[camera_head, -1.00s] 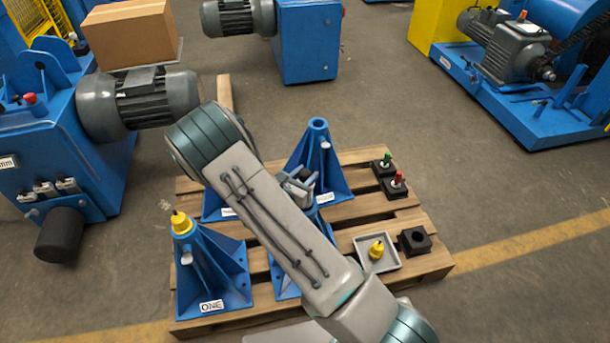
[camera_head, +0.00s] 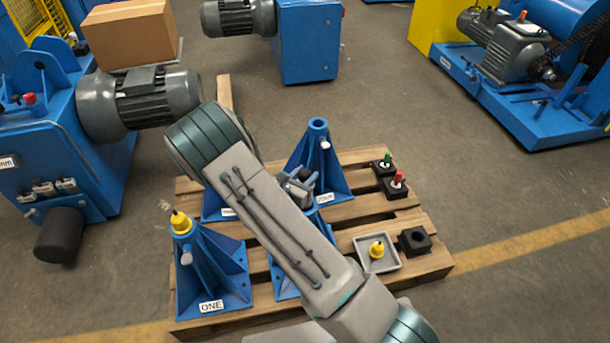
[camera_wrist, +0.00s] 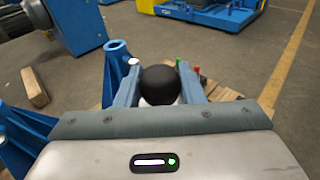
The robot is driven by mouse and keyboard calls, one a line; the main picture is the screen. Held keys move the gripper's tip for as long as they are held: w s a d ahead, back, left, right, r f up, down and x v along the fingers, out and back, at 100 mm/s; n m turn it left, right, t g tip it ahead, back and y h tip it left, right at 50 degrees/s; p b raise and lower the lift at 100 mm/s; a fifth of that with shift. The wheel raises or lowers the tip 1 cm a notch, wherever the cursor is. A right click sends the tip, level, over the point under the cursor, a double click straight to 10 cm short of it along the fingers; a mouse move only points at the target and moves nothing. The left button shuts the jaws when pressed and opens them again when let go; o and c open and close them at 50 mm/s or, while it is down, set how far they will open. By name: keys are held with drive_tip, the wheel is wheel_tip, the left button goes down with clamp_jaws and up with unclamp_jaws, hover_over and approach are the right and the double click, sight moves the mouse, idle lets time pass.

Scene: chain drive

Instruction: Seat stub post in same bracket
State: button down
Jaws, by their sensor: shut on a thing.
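My gripper (camera_head: 298,187) is above the middle of the pallet. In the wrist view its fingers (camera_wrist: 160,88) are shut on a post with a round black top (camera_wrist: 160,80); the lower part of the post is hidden. A bracket under my gripper is mostly hidden by my arm (camera_head: 286,280), so I cannot tell whether the post is inside its socket. Bracket FOUR (camera_head: 331,178), behind my gripper, has an open, empty-looking tube top; it also shows in the wrist view (camera_wrist: 117,60). Bracket ONE (camera_head: 212,272) holds a yellow-topped post (camera_head: 180,223). Another bracket (camera_head: 214,203) is partly hidden.
A grey tray (camera_head: 392,264) with a yellow stub (camera_head: 377,249) sits at the pallet's right, beside a black block with a hole (camera_head: 414,241). Black holders with a green-topped piece (camera_head: 387,159) and a red-topped piece (camera_head: 398,177) stand behind. A motor (camera_head: 140,98) is at left.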

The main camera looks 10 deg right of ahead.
drive_tip(key=shift+f+b, duration=3.75)
drive_tip(key=shift+f, duration=1.1)
drive_tip(key=c, duration=0.9)
unclamp_jaws()
drive_tip(key=shift+f, duration=0.15)
drive_tip(key=p+v, duration=0.1)
drive_tip(key=v, duration=1.2)
drive_tip(key=shift+s+a, duration=0.25)
drive_tip(key=shift+a, duration=0.05)
